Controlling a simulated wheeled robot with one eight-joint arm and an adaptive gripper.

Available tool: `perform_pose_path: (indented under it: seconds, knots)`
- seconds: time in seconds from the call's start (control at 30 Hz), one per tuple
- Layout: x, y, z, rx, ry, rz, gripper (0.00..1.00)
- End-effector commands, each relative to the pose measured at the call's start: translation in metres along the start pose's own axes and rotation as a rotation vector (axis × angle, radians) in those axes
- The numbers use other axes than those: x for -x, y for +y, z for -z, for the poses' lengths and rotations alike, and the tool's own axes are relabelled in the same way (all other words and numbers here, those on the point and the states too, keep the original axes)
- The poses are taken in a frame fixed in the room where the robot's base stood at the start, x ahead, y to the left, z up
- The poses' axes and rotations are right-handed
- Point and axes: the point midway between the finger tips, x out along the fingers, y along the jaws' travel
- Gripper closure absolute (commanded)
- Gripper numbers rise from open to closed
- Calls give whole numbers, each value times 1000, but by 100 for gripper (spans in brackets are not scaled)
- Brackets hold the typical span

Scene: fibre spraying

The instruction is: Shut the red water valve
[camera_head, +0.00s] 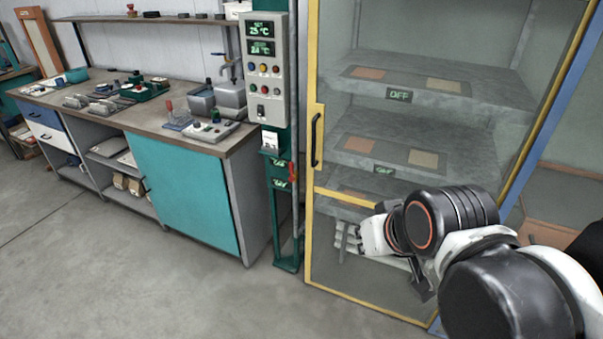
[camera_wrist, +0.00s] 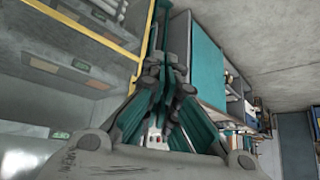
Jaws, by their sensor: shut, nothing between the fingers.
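The red water valve (camera_head: 293,172) is a small red lever on the grey pipe beside the green post (camera_head: 283,215), at the left of the yellow-framed cabinet. In the head view my arm reaches in from the lower right, and its end is in front of the cabinet's lower part, to the right of and below the valve. My gripper (camera_wrist: 167,95) shows in the wrist view with its fingers drawn together, shut and empty. It points towards the teal post (camera_wrist: 157,35). I cannot make out the valve in the wrist view.
The glass cabinet has a yellow frame (camera_head: 311,200) and a black handle (camera_head: 317,139). A control box (camera_head: 265,70) hangs on the post above the valve. A workbench (camera_head: 150,113) with tools stands to the left. The floor (camera_head: 150,270) in front is clear.

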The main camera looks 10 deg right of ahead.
Motion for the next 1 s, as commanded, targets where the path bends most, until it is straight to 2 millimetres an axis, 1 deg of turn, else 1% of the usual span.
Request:
perform_pose_path:
  seconds: [0.17, 0.2, 0.27, 0.3, 0.37, 0.5, 0.67, 0.8, 0.87, 1.0]
  knots:
    - [-27, -19, 44, -87, 53, 93, 100]
    - [-35, -24, 57, -112, 69, 119, 100]
    - [-47, -31, 76, -152, 93, 158, 100]
    - [-56, -35, 88, -179, 108, 183, 100]
    - [-68, -40, 106, -220, 132, 220, 100]
    - [-102, -49, 146, -318, 187, 303, 100]
    - [-144, -54, 187, -435, 249, 392, 100]
    - [-184, -53, 218, -543, 304, 465, 100]
    - [-202, -51, 229, -590, 327, 494, 100]
    - [-246, -43, 249, -702, 379, 560, 100]
